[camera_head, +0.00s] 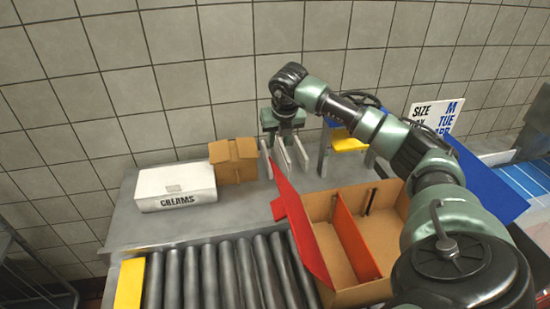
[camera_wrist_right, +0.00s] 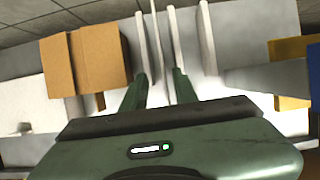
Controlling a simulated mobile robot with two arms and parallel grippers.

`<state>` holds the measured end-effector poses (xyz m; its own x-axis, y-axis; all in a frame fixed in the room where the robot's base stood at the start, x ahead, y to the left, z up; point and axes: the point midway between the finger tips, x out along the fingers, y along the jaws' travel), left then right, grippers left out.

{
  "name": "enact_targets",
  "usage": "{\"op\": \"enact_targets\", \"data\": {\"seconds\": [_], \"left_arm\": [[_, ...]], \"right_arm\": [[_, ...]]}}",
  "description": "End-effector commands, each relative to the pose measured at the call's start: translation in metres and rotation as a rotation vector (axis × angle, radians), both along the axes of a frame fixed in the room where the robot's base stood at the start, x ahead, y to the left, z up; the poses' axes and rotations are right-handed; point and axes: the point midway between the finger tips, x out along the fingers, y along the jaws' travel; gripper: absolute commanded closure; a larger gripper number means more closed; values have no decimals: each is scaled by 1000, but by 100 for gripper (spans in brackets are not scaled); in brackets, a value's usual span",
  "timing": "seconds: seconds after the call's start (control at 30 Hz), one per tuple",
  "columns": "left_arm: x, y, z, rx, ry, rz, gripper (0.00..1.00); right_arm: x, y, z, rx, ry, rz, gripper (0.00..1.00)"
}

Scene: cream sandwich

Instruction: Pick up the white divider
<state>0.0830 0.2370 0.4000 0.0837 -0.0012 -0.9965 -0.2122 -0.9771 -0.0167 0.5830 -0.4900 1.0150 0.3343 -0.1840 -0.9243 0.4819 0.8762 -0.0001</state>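Several thin white dividers stand upright in a row at the back of the metal table; one is the divider (camera_head: 300,154) on the right of the row. In the right wrist view the dividers, among them a white divider (camera_wrist_right: 207,40), run away from my gripper. My right gripper (camera_head: 284,143) is over the row, pointing down. In the wrist view its two dark fingers (camera_wrist_right: 160,84) are spread apart, with thin divider edges between them; contact cannot be told. My left gripper is not in view.
A white CREAMS box (camera_head: 175,184) and a brown cardboard box (camera_head: 233,160) stand left of the dividers. An open carton (camera_head: 325,207) with red flaps is in front, right of the rollers (camera_head: 225,275). A tiled wall is behind.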

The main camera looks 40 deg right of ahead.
Motion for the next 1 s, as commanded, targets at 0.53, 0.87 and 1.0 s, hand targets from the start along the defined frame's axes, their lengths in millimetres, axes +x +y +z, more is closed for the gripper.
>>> {"op": "enact_targets", "data": {"seconds": [0.53, 0.87, 1.0], "left_arm": [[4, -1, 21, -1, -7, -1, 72], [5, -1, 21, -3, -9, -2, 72], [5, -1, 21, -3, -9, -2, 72]], "right_arm": [[10, -11, -53, -1, -1, -1, 71], [10, -10, -52, -1, -1, -1, 100], [10, -11, -52, 0, -1, -1, 100]]}}
